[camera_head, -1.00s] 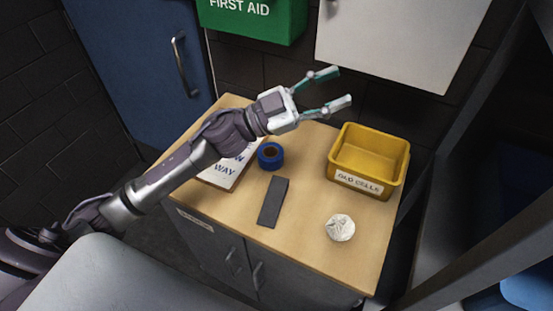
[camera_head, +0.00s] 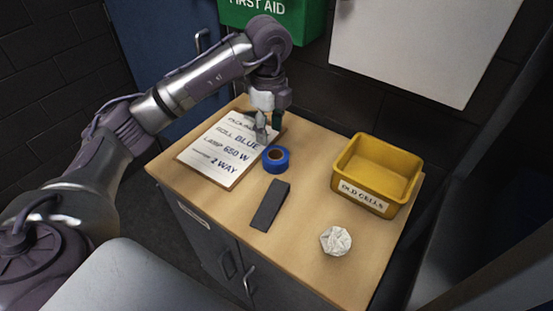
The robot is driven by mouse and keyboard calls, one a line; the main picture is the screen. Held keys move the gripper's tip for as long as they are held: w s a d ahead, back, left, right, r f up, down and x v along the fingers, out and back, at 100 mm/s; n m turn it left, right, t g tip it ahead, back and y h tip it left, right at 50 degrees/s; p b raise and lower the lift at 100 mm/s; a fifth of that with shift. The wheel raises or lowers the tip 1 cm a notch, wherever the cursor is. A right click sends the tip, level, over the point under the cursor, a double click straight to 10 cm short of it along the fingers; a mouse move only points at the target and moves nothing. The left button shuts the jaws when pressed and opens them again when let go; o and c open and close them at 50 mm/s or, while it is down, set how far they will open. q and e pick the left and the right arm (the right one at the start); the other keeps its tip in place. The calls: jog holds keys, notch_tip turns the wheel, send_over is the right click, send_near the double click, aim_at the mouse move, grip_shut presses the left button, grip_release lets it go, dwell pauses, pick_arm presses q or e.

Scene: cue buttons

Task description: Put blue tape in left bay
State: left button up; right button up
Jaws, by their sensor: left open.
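A roll of blue tape (camera_head: 276,160) lies flat on the wooden cabinet top (camera_head: 310,250), at the right edge of a clipboard. My left gripper (camera_head: 268,132) points down just behind the tape, above the clipboard's right side. Its fingers are apart and hold nothing. Whether a finger touches the clipboard, I cannot tell. My right gripper is not in view. No bay marked as left can be made out.
The clipboard (camera_head: 215,158) has a handwritten sheet. A dark grey block (camera_head: 270,206), a crumpled white ball (camera_head: 335,241) and a yellow bin (camera_head: 377,172) labelled "OLD CELLS" share the top. A green first aid box (camera_head: 290,15) hangs behind.

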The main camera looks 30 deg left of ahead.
pick_arm(q)
send_over(270, 161)
notch_tip(270, 161, down, 5)
jog(key=shift+w+f+p, duration=0.15)
jog(key=shift+p, duration=0.3)
jog(key=shift+f+p, duration=0.4)
jog(key=shift+f, duration=0.15)
notch_tip(270, 161, down, 4)
jog(key=shift+a+r+p, duration=0.15)
jog(key=shift+p, duration=0.55)
jog(key=shift+f, duration=0.4)
jog(key=shift+c, duration=0.3)
grip_shut()
